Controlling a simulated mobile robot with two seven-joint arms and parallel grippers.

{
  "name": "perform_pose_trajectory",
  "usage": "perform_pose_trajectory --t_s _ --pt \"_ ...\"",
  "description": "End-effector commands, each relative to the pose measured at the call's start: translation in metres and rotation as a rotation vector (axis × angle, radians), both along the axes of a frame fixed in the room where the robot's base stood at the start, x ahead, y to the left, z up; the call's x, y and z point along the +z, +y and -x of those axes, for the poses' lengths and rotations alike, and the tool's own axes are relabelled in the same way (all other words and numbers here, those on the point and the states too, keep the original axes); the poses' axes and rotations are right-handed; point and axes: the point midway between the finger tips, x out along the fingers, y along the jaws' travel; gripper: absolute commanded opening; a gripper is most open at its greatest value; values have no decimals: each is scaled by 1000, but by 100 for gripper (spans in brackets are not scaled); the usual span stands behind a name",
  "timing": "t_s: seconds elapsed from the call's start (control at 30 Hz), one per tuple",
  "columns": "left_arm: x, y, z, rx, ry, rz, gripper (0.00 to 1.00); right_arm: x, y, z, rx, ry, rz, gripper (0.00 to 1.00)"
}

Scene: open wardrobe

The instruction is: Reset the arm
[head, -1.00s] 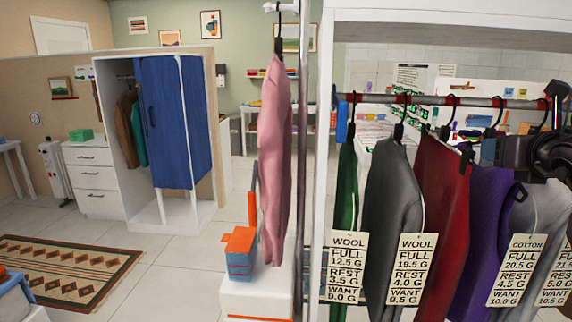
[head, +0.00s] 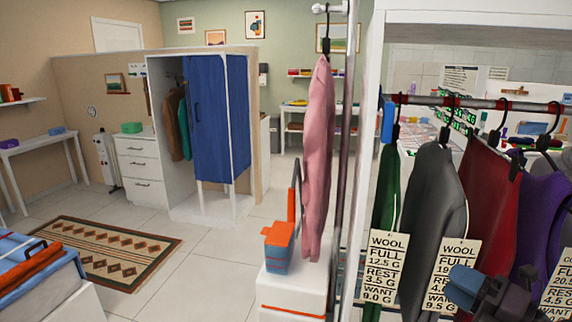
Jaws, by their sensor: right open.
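My right gripper (head: 462,287) is dark with a blue fingertip. It is at the lower right of the head view, in front of the hanging clothes and partly over a paper tag. It is open and I see nothing held in it. The gap between its fingers is hard to make out from this angle. Most of my right arm is outside the frame. My left gripper is not in view.
A rail (head: 470,103) carries green, grey (head: 434,195), red and purple garments with tags. A pink garment (head: 318,150) hangs left of it, above a white box. Open floor (head: 200,265) and a rug lie left.

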Motion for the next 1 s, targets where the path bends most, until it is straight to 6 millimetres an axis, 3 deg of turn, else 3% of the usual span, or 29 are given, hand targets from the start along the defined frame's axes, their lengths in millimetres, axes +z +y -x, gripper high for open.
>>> perform_pose_trajectory --t_s 0.27,0.57,0.7,0.8,1.0 --pt "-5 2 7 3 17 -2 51 -69 -7 28 -175 184 -610 51" --pt "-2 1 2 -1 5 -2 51 -188 -16 78 -535 524 -1182 51" --pt "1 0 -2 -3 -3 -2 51 -252 -2 117 -722 732 -1400 51" --pt "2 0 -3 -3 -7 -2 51 -288 13 144 -831 871 -1517 51" --pt "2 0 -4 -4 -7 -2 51 -324 38 178 -948 1046 -1638 51"
